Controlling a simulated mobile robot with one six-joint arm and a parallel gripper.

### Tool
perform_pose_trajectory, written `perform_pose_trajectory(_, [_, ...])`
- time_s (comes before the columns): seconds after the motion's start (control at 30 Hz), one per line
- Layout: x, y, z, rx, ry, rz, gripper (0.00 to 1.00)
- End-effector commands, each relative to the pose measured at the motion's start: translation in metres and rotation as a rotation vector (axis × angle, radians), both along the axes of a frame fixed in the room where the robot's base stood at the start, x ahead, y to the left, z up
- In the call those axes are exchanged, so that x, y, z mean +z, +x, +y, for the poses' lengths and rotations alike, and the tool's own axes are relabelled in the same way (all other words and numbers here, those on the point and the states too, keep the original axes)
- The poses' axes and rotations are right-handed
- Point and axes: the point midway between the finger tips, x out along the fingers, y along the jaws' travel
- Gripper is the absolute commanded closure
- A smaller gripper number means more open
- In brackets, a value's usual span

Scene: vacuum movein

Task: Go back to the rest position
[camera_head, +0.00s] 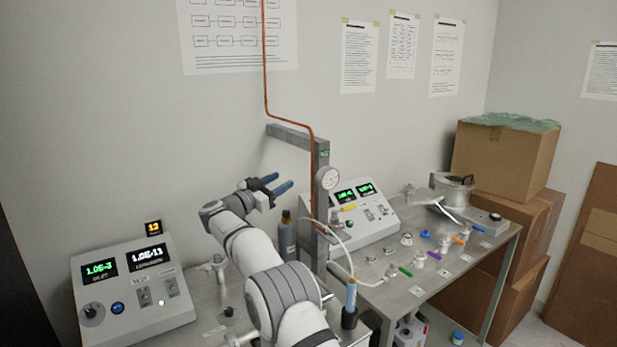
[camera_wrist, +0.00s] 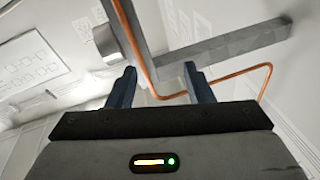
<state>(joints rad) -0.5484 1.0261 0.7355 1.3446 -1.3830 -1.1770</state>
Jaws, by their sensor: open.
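My gripper (camera_head: 276,186) is at the end of my raised white arm, above the bench and left of the grey post. Its two blue fingers are apart with nothing between them. In the wrist view my gripper (camera_wrist: 159,88) also shows two spread fingers. Beyond them are a copper pipe (camera_wrist: 136,45) and a grey beam (camera_wrist: 228,45). I cannot tell how close the fingers are to the pipe.
The grey post (camera_head: 320,210) carries a round gauge (camera_head: 328,178) and stands just right of my gripper. Control boxes stand left (camera_head: 135,290) and behind (camera_head: 350,219). A dark bottle (camera_head: 287,238) stands below my gripper. Cardboard boxes (camera_head: 505,157) are stacked at right.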

Motion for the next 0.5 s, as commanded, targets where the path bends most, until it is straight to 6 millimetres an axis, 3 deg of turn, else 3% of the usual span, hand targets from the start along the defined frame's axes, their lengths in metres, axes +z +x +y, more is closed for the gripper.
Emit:
perform_pose_trajectory(0.03, [0.024,0.005,-0.009,0.055,-0.007,-0.020,0.53])
perform_pose_trajectory(0.1, [0.053,0.012,-0.018,0.156,-0.022,-0.041,0.53])
perform_pose_trajectory(0.2, [0.088,0.015,-0.029,0.307,-0.040,-0.048,0.53])
perform_pose_trajectory(0.37, [0.123,0.003,-0.045,0.539,-0.054,0.002,0.53])
perform_pose_trajectory(0.5, [0.133,-0.027,-0.059,0.717,-0.048,0.101,0.53])
